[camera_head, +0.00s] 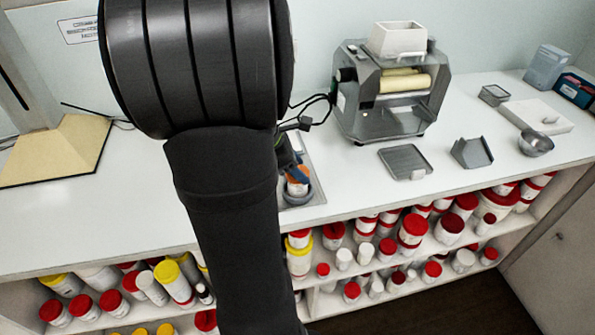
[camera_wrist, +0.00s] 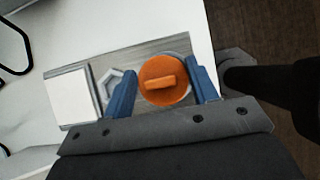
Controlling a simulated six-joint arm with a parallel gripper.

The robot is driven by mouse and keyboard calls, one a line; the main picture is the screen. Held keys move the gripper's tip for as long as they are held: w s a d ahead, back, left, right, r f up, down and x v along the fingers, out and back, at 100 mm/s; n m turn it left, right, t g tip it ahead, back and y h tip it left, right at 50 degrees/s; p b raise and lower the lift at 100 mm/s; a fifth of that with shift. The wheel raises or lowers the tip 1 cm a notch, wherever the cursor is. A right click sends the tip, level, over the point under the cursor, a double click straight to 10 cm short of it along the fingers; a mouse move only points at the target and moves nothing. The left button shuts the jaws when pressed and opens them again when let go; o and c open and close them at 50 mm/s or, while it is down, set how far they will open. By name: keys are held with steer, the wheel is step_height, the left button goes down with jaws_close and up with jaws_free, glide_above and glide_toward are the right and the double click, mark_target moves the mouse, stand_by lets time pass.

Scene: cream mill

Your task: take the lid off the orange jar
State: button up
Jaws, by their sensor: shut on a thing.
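The orange lid (camera_wrist: 165,82), round with a raised bar across its top, lies between the two blue fingers of my gripper (camera_wrist: 163,74) in the wrist view. My gripper is shut on it. In the head view my gripper (camera_head: 289,160) is mostly hidden behind my dark arm. The orange lid (camera_head: 298,174) shows just below the fingers, with the white body of the jar (camera_head: 297,188) under it, in a grey round holder (camera_head: 299,198). I cannot tell whether the lid sits fully on the jar.
A grey mill (camera_head: 388,100) with rollers stands behind on the white counter. A flat grey tray (camera_head: 404,160), a grey scoop (camera_head: 471,153) and a metal bowl (camera_head: 536,143) are to the right. Shelves of red- and yellow-lidded jars are below. A white square block (camera_wrist: 70,97) is near the holder.

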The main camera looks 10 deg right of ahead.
steer(key=shift+r, duration=0.1)
steer(key=shift+r, duration=0.55)
step_height(320, 180, up, 3)
steer(key=s+d+r, duration=0.7)
steer(key=s+r, duration=0.1)
steer(key=s, duration=0.1)
steer(key=shift+d+r, duration=0.25)
steer(key=shift+r, duration=0.15)
steer(key=shift+r, duration=0.1)
step_height(320, 180, up, 3)
steer(key=shift+f, duration=0.1)
stand_by(0.6)
